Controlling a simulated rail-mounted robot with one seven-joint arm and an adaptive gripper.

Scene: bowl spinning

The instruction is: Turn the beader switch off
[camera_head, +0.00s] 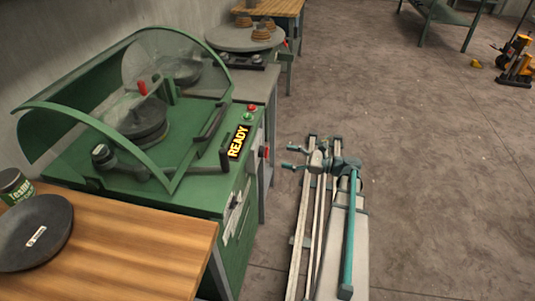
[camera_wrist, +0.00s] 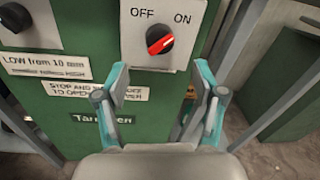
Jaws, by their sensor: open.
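The beader switch (camera_wrist: 160,40) is a round black knob with a red bar on a light plate marked OFF at left and ON at right. Its red bar slants, with the upper right end toward ON. My gripper (camera_wrist: 162,78) is open and empty in the wrist view, its fingers on either side just below the switch plate and apart from the knob. In the head view my gripper (camera_head: 287,157) points at the side of the green beader machine (camera_head: 200,195), whose display (camera_head: 239,142) reads READY. The switch is too small to read there.
Another black knob (camera_wrist: 15,17) sits at upper left on the green panel, above white labels. A grey metal leg (camera_wrist: 275,50) runs along the right. A wooden table (camera_head: 150,250) with a dark disc (camera_head: 35,232) stands in front of the machine.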

